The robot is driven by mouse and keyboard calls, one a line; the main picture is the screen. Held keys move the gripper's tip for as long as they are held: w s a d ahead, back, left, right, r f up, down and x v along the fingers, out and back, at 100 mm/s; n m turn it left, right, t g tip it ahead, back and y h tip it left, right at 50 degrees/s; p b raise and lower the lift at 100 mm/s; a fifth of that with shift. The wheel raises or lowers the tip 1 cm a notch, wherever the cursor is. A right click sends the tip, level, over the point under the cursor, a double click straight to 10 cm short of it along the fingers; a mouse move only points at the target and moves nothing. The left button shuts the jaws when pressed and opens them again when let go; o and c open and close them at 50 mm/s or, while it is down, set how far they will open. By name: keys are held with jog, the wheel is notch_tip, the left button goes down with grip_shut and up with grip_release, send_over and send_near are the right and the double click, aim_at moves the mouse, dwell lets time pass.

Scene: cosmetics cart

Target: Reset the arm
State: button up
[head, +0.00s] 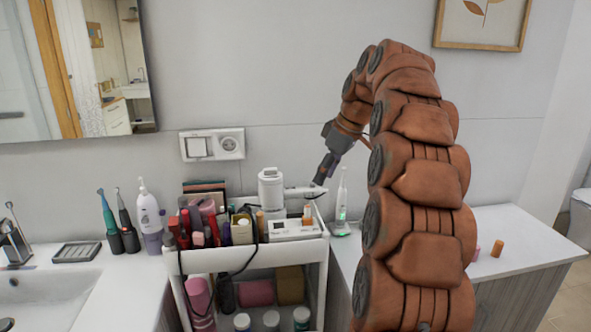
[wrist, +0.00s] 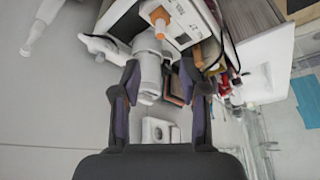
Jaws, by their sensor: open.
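My brown segmented arm (head: 415,180) arches up and over to the left. My gripper (head: 318,184) points down at the right end of the cosmetics cart (head: 255,258). In the wrist view my gripper (wrist: 160,72) is open, with its two dark fingers apart. A white cylindrical appliance (head: 271,188) with a side handle stands upright on the cart top, close to the fingertips. In the wrist view the white appliance (wrist: 148,70) shows between and beyond the fingers; I cannot tell whether they touch it.
Cosmetics (head: 205,222) crowd the cart top beside a white box (head: 294,229). A dark cable hangs over the cart front. An electric toothbrush (head: 342,205) stands on the right counter (head: 510,240). A wall socket (head: 228,143) is behind. The sink (head: 45,295) is at left.

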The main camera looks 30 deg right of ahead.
jog(key=s+a+f+m+g, duration=0.1)
jog(key=s+a+f, duration=0.25)
jog(key=a, duration=0.25)
jog(key=s+a+f+m+g, duration=0.1)
jog(key=s+a+f, duration=0.1)
jog(key=s+a, duration=0.35)
jog(key=s+a+f+g, duration=0.1)
jog(key=s+a+f, duration=0.1)
jog(key=a, duration=0.6)
jog(key=s+a+f+m+g, duration=0.1)
jog(key=s+a+f, duration=0.1)
jog(key=s+f, duration=0.2)
jog(key=s+a+f+m+h, duration=0.1)
jog(key=s+f, duration=0.4)
jog(key=s, duration=0.6)
jog(key=s+a+f+m+g+h, duration=0.1)
jog(key=s+a+f, duration=0.3)
jog(key=s, duration=0.3)
jog(key=shift+s+f+m+g, duration=0.25)
jog(key=shift+s+m+g, duration=0.05)
jog(key=shift+s, duration=0.1)
jog(key=shift+d, duration=0.1)
